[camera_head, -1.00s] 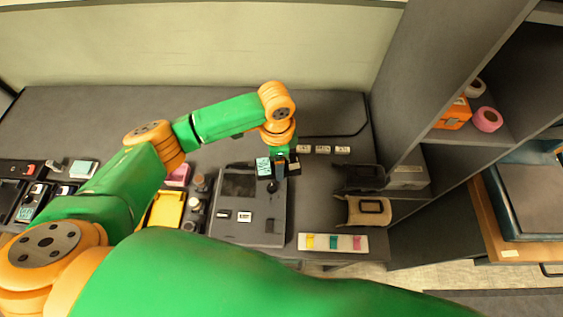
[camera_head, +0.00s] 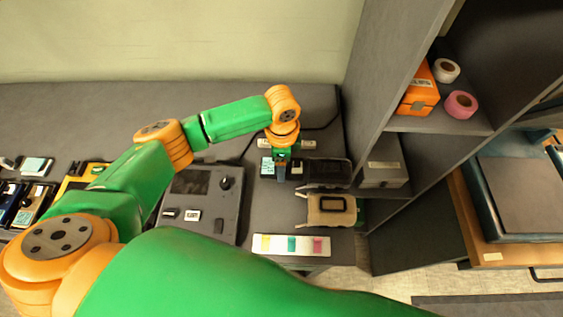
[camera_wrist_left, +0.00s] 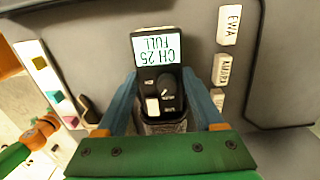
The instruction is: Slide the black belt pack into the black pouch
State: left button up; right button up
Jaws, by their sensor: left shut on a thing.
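My left gripper (camera_head: 283,172) is shut on the black belt pack (camera_head: 267,168), above the grey counter. In the left wrist view the blue fingers (camera_wrist_left: 162,82) grip the sides of the pack (camera_wrist_left: 152,80), whose lit screen reads "CH 25 FULL", above a knob and a white button. The black pouch (camera_head: 331,173) lies just right of the gripper at the counter's right end. A dark textured surface shows below the pack in the wrist view; whether it is pouch or pack I cannot tell. The pack's far end is hidden. My right gripper is out of view.
A tan pouch (camera_head: 331,212) lies in front of the black one. A strip with coloured tabs (camera_head: 291,245) lies at the front edge. Name labels (camera_head: 308,144) are behind the gripper. A console (camera_head: 203,205) stands left. A shelf with an orange box (camera_head: 419,91) rises at right.

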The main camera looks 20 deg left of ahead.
pick_arm(q)
jog(key=shift+f+b, duration=0.45)
jog(key=shift+f, duration=0.45)
jog(key=shift+a+r, duration=0.1)
jog(key=o, duration=1.5)
jog(key=shift+o, duration=0.2)
jog(key=shift+r, duration=0.15)
notch_tip(320, 180, up, 7)
jog(key=shift+s+f, duration=0.1)
